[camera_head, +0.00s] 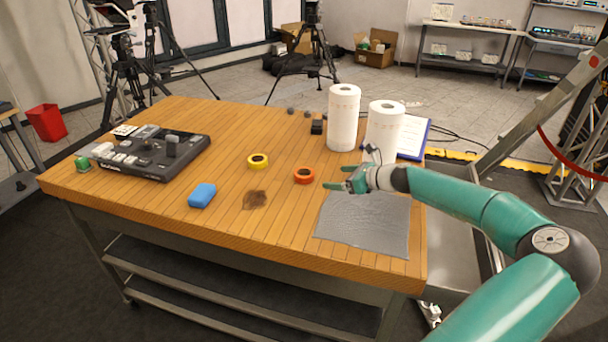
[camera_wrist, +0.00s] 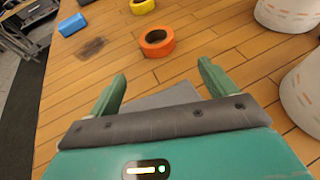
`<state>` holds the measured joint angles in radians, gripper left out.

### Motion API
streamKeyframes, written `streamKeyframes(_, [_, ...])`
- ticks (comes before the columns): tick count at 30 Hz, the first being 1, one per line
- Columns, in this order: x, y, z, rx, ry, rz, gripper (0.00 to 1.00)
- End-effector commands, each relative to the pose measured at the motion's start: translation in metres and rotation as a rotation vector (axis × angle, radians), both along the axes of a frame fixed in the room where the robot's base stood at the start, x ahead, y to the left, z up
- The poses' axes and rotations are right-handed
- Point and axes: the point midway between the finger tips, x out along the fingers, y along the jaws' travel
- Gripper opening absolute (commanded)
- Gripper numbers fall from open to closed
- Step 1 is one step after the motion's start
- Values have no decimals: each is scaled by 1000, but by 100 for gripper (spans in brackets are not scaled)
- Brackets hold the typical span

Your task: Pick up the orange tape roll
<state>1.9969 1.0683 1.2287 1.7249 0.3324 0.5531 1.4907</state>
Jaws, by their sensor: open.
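The orange tape roll (camera_head: 304,176) lies flat on the wooden table, near its middle. It also shows in the wrist view (camera_wrist: 157,43), ahead of my fingers and apart from them. My gripper (camera_head: 338,177) is open, with nothing between its two green fingers. In the head view it is just right of the roll, above the table near the grey cloth's far edge. In the wrist view the open fingers (camera_wrist: 160,88) point toward the roll.
A yellow tape roll (camera_head: 258,161) lies left of the orange one. A blue sponge (camera_head: 202,195) and a dark stain (camera_head: 255,200) are nearer the front. Two paper towel rolls (camera_head: 343,118) stand behind my gripper. A grey cloth (camera_head: 364,224) lies in front. A black control panel (camera_head: 156,152) sits left.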

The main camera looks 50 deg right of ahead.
Motion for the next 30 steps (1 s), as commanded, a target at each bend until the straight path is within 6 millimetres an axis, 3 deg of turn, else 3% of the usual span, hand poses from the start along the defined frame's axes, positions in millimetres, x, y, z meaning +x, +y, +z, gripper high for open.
streamKeyframes(6, [37,7,-16,0,-1,2,84])
streamKeyframes(14, [59,11,-24,0,-1,2,84])
streamKeyframes(21, [92,17,-36,1,-1,1,84])
streamKeyframes(30, [99,16,-39,-1,0,-2,84])
